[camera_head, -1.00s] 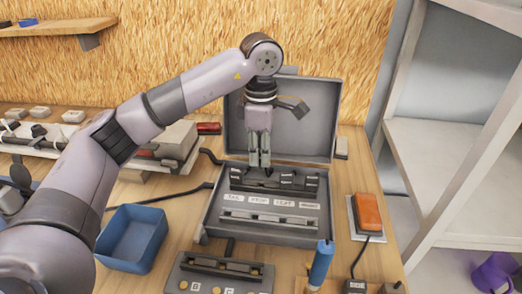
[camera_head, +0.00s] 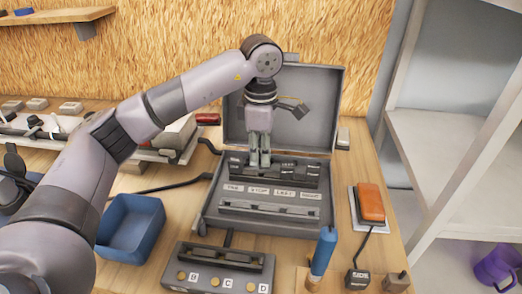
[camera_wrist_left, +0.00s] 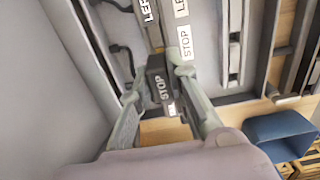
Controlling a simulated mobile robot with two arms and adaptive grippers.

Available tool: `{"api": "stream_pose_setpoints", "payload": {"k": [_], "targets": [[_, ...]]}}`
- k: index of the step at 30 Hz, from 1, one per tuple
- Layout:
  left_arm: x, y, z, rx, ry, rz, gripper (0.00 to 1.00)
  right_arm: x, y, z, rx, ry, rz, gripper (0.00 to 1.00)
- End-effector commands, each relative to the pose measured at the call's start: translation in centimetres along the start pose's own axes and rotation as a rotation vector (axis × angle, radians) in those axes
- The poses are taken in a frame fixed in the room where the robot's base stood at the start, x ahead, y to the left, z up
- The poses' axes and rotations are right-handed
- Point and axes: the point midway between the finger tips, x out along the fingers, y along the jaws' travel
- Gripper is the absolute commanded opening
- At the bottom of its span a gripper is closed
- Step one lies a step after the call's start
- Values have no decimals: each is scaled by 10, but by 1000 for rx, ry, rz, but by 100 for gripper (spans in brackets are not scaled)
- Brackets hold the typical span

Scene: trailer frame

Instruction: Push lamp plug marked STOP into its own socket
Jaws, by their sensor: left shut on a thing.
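My left gripper (camera_head: 259,164) is over the open grey case (camera_head: 208,208), at the left part of the dark rear block (camera_head: 300,172). In the left wrist view its fingers (camera_wrist_left: 158,84) are shut on a dark plug (camera_wrist_left: 160,72) with a white STOP label. In the head view the fingers mostly hide this plug. White name labels lie in front of the block, among them the STOP label (camera_head: 259,190), also seen in the left wrist view (camera_wrist_left: 185,41). The plug is close beside that label. I cannot tell how deep it sits. My right gripper is not in view.
A grey panel (camera_head: 185,254) with lettered round contacts stands in front of the case. A blue bin (camera_head: 131,227) is to the left, a blue cylinder (camera_head: 323,250) at front right. An orange lamp (camera_head: 370,203) is on the right. Cables cross the bench left of the case.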

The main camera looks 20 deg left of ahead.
Motion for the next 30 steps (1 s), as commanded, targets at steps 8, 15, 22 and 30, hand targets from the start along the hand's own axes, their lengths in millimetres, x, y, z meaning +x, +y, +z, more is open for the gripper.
{"api": "stream_pose_setpoints", "payload": {"k": [8, 15, 22, 30], "targets": [[4, 0, 0, 0, 0, 0, 5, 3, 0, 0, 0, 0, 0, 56], [7, 0, 0, 0, 0, 0, 5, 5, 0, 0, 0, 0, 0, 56], [15, 0, 0, 0, 1, 0, 5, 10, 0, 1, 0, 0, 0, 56], [15, 0, 0, 0, 1, 0, 5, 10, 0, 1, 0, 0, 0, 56]]}}
